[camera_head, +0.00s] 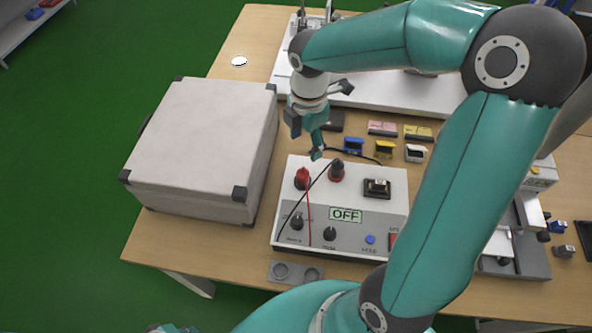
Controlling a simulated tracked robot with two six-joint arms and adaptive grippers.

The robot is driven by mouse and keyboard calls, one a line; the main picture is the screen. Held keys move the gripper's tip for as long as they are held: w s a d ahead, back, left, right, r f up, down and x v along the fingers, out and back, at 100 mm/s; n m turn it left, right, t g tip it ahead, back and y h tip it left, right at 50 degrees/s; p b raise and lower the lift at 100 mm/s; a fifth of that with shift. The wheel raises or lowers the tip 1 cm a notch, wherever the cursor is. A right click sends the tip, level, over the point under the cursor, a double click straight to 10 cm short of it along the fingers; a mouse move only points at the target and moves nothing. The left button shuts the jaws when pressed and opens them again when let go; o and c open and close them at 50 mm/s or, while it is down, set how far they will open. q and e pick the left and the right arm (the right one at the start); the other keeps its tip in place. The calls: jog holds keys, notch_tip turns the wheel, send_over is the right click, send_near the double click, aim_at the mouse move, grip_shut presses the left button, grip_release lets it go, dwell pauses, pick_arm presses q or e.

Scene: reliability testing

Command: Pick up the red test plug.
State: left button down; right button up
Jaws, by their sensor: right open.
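The red test plug (302,179) stands upright at the back left of the grey test unit (355,205), with a thin red lead running down from it. A darker plug (336,171) with a reddish base stands just right of it, near a black lead. My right gripper (318,121) is open and empty, pointing down above and behind the unit. One teal finger tip shows just above the two plugs in the picture, seemingly apart from them. A sliver of what looks like my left gripper (168,328) shows at the bottom edge; its jaws are cut off.
A large white case (205,140) with dark corners stands left of the unit. Small blue, yellow and white blocks (384,149) lie behind it. A grey two-hole holder (296,273) lies in front. The unit's display reads OFF.

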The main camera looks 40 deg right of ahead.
aim_at(302, 170)
jog(key=f, duration=1)
jog(key=w+f, duration=0.1)
jog(key=f, duration=0.4)
jog(key=shift+d+f+p, duration=0.15)
jog(key=shift+f+p, duration=0.2)
jog(key=shift+f, duration=0.05)
grip_shut()
jog(key=shift+w+r, duration=0.1)
jog(key=shift+r, duration=0.15)
